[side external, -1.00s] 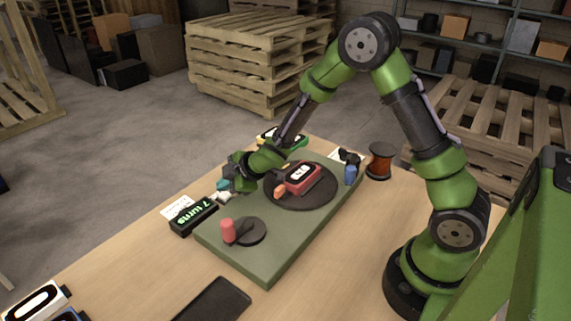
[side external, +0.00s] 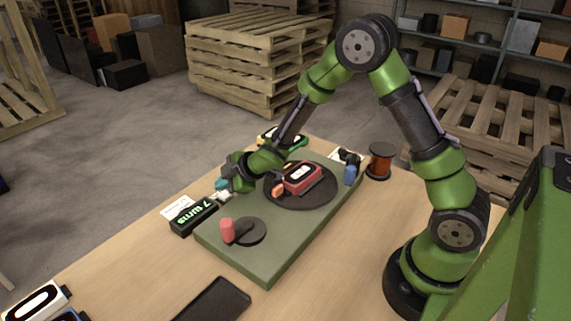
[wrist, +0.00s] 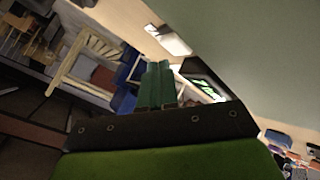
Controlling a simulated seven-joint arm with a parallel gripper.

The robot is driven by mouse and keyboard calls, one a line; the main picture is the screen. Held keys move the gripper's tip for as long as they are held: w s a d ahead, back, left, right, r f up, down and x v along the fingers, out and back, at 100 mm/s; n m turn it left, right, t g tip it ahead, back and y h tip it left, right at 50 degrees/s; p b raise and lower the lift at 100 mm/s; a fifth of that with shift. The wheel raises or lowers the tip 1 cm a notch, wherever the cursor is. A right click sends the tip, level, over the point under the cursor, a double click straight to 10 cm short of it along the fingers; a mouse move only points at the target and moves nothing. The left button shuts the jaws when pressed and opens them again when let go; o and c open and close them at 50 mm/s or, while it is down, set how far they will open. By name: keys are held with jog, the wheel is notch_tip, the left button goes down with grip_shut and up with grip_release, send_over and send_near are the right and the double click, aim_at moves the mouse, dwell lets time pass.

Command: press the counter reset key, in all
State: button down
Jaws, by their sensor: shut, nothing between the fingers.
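The counter (side external: 193,218) is a black box at the left edge of the green base plate, its lit green display reading "7 turns". Its display also shows in the wrist view (wrist: 205,87), just right of my fingers. My gripper (side external: 222,186) is low over the plate's far left side, beyond the counter's right end. Its teal fingers are shut and empty, and in the wrist view (wrist: 158,66) they lie side by side. A small whitish piece (side external: 222,196) shows right by the fingertips. I cannot tell whether it is the reset key or whether the fingers touch it.
The green base (side external: 270,262) bears a dark turntable (side external: 318,203) with a red detector (side external: 302,178) and a crank with a red knob (side external: 227,230). A white card (side external: 177,207) lies behind the counter. A copper spool (side external: 380,160) stands right; a dark tray (side external: 212,300) lies in front.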

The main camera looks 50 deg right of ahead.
jog(key=shift+s+d+f, duration=0.1)
jog(key=shift+s+f, duration=0.2)
jog(key=shift+f, duration=0.3)
jog(key=shift+s+d+f, duration=0.1)
jog(key=shift+s+f, duration=0.15)
jog(key=shift+f, duration=0.3)
jog(key=shift+s+d, duration=0.1)
jog(key=shift+d, duration=0.05)
jog(key=shift+s+d+r, duration=0.15)
jog(key=shift+s+d, duration=0.05)
jog(key=shift+s, duration=0.35)
jog(key=shift+w+a+r, duration=0.1)
jog(key=shift+a+r, duration=0.05)
jog(key=shift+r, duration=1.2)
jog(key=shift+w+a+r, duration=0.1)
jog(key=shift+a+r, duration=0.05)
jog(key=shift+r, duration=1.2)
